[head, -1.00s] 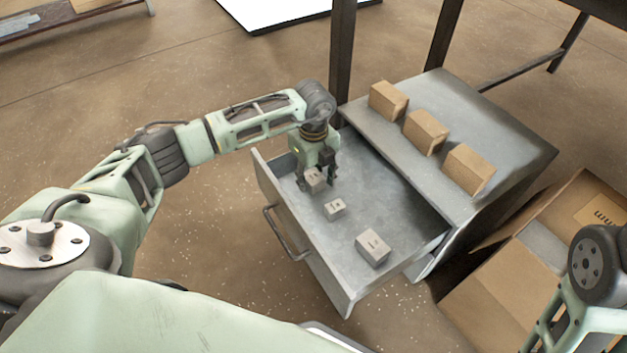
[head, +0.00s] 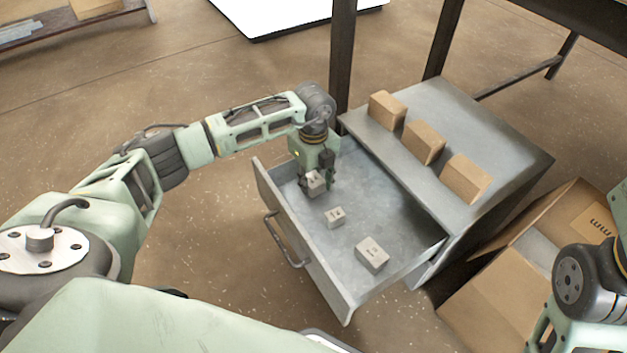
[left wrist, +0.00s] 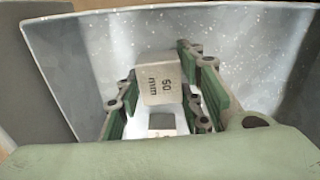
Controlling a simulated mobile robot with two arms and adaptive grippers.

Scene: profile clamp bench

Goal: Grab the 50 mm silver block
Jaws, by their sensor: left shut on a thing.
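The 50 mm silver block (head: 316,183) is at the far left end of the open drawer. In the left wrist view the block (left wrist: 160,84) shows a "50 mm" marking and sits between the two fingers. My left gripper (head: 317,177) points down into the drawer and is shut on this block. Whether the block touches the drawer floor I cannot tell. Two other silver blocks lie in the drawer, a smaller one (head: 335,216) in the middle and a larger one (head: 372,254) nearer the front. My right gripper is out of view; only part of my right arm shows.
The open drawer (head: 330,284) belongs to a grey metal cabinet (head: 490,150). Three tan blocks (head: 424,142) stand on the cabinet top. An open cardboard box (head: 497,305) is on the floor at the right. Dark table legs (head: 343,60) stand behind the cabinet.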

